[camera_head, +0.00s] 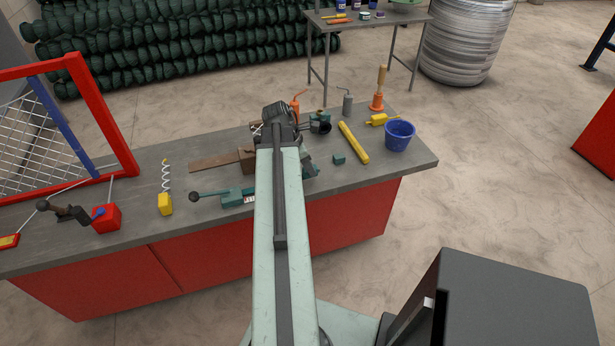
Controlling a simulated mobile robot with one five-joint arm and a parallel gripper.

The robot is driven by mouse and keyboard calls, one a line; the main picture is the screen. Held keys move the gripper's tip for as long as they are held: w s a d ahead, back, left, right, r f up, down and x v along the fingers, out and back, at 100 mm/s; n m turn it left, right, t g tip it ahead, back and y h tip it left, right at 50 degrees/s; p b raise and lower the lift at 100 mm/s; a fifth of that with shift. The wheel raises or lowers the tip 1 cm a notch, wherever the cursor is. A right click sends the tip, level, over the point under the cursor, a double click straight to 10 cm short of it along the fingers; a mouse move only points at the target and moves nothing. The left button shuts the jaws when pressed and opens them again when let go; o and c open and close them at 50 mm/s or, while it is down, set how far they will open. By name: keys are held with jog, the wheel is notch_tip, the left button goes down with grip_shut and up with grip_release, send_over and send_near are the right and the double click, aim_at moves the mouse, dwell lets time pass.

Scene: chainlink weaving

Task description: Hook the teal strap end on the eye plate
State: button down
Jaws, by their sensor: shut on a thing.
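My gripper (281,116) is the dark end of my arm, over the far part of the grey bench. Its fingertips are mostly hidden by its own body. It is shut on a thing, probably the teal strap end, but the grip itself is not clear. A teal tool with a black ball lever (235,197) lies left of my arm, and teal parts (308,167) show just right of it. A dark round piece with teal on it (320,123) is right beside my gripper. I cannot make out the eye plate for certain.
The bench (400,175) also holds a brown flat bar (214,160), a yellow bar (353,142), a small teal block (339,159), a blue bucket (399,134) and a yellow block with a white coil (165,203). A red frame with mesh (103,115) stands at left.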

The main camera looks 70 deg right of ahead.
jog(key=shift+f+b, duration=0.65)
jog(key=shift+f, duration=0.75)
jog(key=c, duration=1.1)
grip_release()
jog(key=shift+c, duration=0.2)
jog(key=shift+r, duration=0.1)
jog(key=p+v, duration=0.7)
jog(key=shift+a+r, duration=0.3)
jog(key=shift+a, duration=0.1)
jog(key=shift+w, duration=0.15)
